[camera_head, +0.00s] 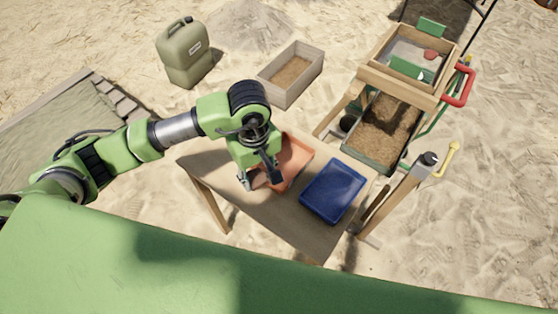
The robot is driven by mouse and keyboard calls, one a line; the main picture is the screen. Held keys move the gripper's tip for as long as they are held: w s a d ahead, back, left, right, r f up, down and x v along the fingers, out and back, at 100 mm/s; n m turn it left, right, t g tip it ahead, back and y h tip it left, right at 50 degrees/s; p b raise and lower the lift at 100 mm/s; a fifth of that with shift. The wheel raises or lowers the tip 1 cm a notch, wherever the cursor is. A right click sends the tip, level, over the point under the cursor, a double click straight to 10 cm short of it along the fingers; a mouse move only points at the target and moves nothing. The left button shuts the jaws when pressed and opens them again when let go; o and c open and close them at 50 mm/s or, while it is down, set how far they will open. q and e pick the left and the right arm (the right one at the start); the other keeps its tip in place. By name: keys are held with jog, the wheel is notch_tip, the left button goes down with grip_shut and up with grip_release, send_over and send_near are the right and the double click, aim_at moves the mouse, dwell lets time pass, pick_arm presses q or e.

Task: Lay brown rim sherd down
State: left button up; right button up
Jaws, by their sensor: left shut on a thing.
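My left gripper (260,181) points down over the near left part of the orange tray (299,158) on the wooden table. It is shut on a small piece, taken to be the brown rim sherd, which is hardly made out between the fingers against the orange-brown behind it. Whether the piece touches the tray I cannot tell. My gripper and wrist hide much of the tray. A blue tray (333,190) lies to the right on the same table. My right gripper is not in view.
The table (285,222) has bare wood at its front. Behind it stand a soil-filled box (290,75) and a green jerrycan (184,53). At the right are a wooden sieve frame (409,62) with a reddish piece, and a soil-filled barrow (384,130). A post stands by the table's right side.

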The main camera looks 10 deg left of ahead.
pick_arm(q)
jog(key=w+d+r+n+b, duration=0.1)
jog(key=w+d+r+n, duration=0.2)
jog(key=w+d+n, duration=0.6)
jog(key=w+d+r+n+b, duration=0.1)
jog(key=w+d+r+n, duration=0.25)
jog(key=d+n, duration=0.65)
jog(key=n, duration=0.3)
send_over(278, 164)
jog(key=s+d, duration=0.1)
jog(key=d, duration=0.1)
jog(key=f, duration=0.8)
jog(key=shift+s+a+f, duration=0.15)
jog(key=shift+s+f, duration=0.05)
jog(key=shift+f, duration=0.15)
jog(key=shift+s+a+f+b, duration=0.2)
jog(key=shift+a+f+b, duration=0.2)
jog(key=shift+a+f, duration=0.2)
jog(key=shift+a+f+b, duration=0.1)
jog(key=shift+f+b, duration=0.8)
jog(key=shift+f, duration=0.85)
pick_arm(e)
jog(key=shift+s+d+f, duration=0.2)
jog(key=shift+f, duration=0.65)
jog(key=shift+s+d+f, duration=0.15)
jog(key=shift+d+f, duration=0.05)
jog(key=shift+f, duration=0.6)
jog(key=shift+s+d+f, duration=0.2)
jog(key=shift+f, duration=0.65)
